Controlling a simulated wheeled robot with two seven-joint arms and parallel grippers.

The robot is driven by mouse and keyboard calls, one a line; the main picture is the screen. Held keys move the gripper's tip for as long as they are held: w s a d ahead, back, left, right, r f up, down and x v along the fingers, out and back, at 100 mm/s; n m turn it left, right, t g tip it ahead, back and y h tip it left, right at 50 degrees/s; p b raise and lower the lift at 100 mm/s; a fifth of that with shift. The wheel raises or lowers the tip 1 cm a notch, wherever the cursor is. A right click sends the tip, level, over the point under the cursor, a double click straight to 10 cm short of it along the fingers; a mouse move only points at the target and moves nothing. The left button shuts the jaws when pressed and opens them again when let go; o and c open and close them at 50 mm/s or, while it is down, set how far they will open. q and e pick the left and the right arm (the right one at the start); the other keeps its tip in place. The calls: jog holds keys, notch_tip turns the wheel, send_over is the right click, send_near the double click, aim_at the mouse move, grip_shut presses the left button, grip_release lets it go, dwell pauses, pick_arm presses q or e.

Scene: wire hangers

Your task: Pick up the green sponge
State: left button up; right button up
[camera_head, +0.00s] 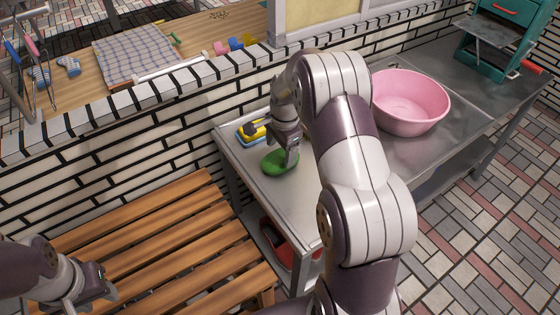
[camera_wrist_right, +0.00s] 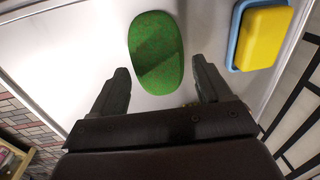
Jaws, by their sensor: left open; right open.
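The green sponge (camera_head: 279,162) is an oval pad lying flat on the metal table (camera_head: 290,196), near its left end. It also shows in the right wrist view (camera_wrist_right: 155,52), where its lower end lies between my right gripper's fingers. My right gripper (camera_head: 289,155) is above the sponge in the head view, and its arm covers part of the table. In the wrist view the fingers (camera_wrist_right: 160,80) are apart, one on each side of the sponge, with nothing held. My left gripper (camera_head: 90,298) is over the wooden bench at the lower left, away from the sponge.
A yellow sponge in a blue tray (camera_head: 252,131) sits beside the green sponge, also seen in the wrist view (camera_wrist_right: 262,38). A pink basin (camera_head: 408,103) stands to the right. A white brick wall (camera_head: 120,140) runs behind the table; a slatted bench (camera_head: 165,240) is left.

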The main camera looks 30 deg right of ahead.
aim_at(281, 156)
notch_tip(281, 156, down, 3)
jog(key=shift+f, duration=0.55)
jog(key=c, duration=0.7)
jog(key=shift+o, duration=0.2)
jog(key=shift+r, duration=0.15)
jog(key=r, duration=0.4)
jog(key=shift+s+d+r, duration=0.1)
jog(key=shift+d+r, duration=0.1)
jog(key=shift+r, duration=0.05)
jog(key=s+d+r, duration=0.6)
jog(key=s+d, duration=0.1)
jog(key=d, duration=0.1)
jog(key=shift+s+r, duration=0.15)
jog(key=shift+s, duration=0.15)
jog(key=shift+o, duration=0.5)
